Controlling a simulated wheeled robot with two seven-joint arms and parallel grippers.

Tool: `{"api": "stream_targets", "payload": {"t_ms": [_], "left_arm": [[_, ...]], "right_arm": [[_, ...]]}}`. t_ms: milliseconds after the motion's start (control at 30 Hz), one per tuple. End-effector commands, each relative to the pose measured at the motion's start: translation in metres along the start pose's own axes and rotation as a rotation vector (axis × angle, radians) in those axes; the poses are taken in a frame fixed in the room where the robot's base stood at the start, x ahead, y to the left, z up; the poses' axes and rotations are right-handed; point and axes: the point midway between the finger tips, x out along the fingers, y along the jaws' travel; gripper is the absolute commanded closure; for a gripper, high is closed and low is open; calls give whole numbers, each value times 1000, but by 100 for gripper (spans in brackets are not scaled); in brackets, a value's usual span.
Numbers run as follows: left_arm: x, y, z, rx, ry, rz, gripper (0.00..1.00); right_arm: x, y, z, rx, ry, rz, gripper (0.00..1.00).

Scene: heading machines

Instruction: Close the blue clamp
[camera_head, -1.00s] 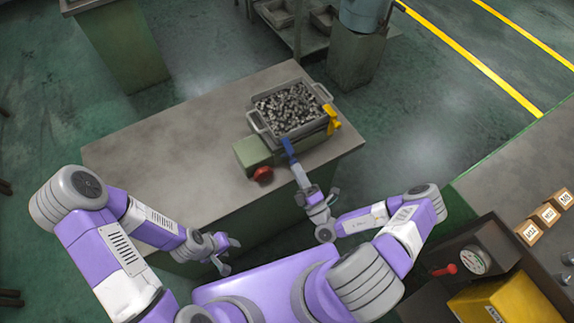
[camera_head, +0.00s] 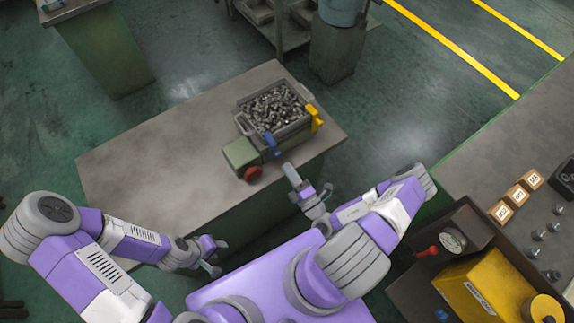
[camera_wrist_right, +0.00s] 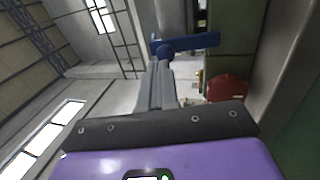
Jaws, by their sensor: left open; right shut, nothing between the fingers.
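The blue clamp (camera_head: 271,143) is on the near side of a grey metal bin full of small metal parts (camera_head: 239,107). In the right wrist view the blue clamp (camera_wrist_right: 190,43) shows a bar reaching right from a rounded pivot. My right gripper (camera_head: 287,167) is shut and empty, just below and right of the clamp in the head view, with a small gap. In the wrist view its fingers (camera_wrist_right: 160,72) point at the pivot; contact cannot be told there. My left gripper (camera_head: 219,257) is open and empty, near the table's front edge.
A yellow clamp (camera_head: 315,118) is on the bin's right side. A green block (camera_head: 240,153) with a red knob (camera_head: 252,174) sits left of the blue clamp. The table (camera_head: 150,165) is bare to the left. A dark-fronted bench (camera_head: 425,285) stands at right.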

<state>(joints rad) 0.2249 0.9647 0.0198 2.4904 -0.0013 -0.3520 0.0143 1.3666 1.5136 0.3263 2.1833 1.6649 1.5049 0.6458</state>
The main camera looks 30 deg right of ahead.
Motion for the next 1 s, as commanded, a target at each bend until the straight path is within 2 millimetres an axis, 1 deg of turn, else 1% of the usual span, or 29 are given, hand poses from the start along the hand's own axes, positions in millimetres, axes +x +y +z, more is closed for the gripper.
{"api": "stream_targets", "payload": {"t_ms": [100, 300, 400, 500, 667, 1000], "left_arm": [[6, -2, 0, 0, 0, 0, 57], [14, -5, -1, 0, 0, 0, 57], [17, -6, -1, 0, 0, 0, 57], [18, -7, -1, 0, 0, 0, 57], [19, -7, -1, 0, 0, 0, 57], [19, -7, -1, 0, 0, 0, 57]], "right_arm": [[-27, 0, 1, 2, -1, -4, 100], [-71, 5, 1, 0, -1, -3, 100], [-87, 7, 0, 0, 0, -2, 100], [-97, 9, 0, 0, 0, -1, 100], [-104, 11, 0, 1, 1, 0, 100], [-104, 11, 0, 1, 1, 0, 100]]}}
